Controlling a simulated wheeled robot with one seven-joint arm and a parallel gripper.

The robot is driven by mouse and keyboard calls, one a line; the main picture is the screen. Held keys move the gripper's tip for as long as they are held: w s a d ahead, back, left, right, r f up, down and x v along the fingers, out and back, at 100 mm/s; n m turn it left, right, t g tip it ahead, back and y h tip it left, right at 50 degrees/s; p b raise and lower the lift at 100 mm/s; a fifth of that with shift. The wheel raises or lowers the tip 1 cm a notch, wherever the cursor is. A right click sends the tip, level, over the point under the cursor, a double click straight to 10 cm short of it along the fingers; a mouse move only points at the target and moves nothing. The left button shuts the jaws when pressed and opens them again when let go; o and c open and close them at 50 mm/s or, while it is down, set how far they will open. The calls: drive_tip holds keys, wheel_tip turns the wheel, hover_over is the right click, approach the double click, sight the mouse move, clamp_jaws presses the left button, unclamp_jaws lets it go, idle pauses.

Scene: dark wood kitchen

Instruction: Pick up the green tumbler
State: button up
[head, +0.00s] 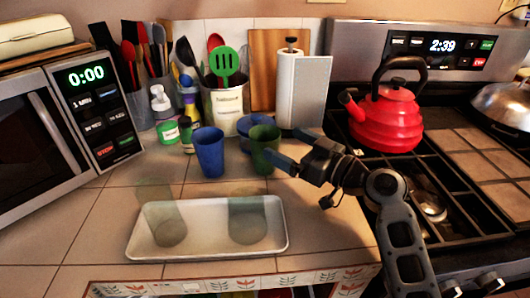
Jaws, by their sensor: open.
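The green tumbler (262,146) stands upright on the tiled counter, just right of a blue tumbler (208,153). My gripper (290,149) reaches in from the right, and its open fingers point left at the green tumbler. One finger overlaps the tumbler's right side in the picture; I cannot tell whether they touch. Nothing shows between the fingers.
A white tray (190,253) with two clear glasses lies in front. More blue ware (246,125) is close behind the green tumbler. A paper towel holder (301,88), utensil crock (225,108) and bottles (164,115) stand behind. A red kettle (386,115) sits on the stove at right.

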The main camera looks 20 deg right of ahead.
sight(254, 129)
drive_tip(key=shift+x, duration=1)
drive_tip(key=shift+p+x, duration=0.75)
drive_tip(key=shift+x, duration=1.85)
drive_tip(key=shift+s, duration=0.1)
drive_tip(key=c, duration=1.2)
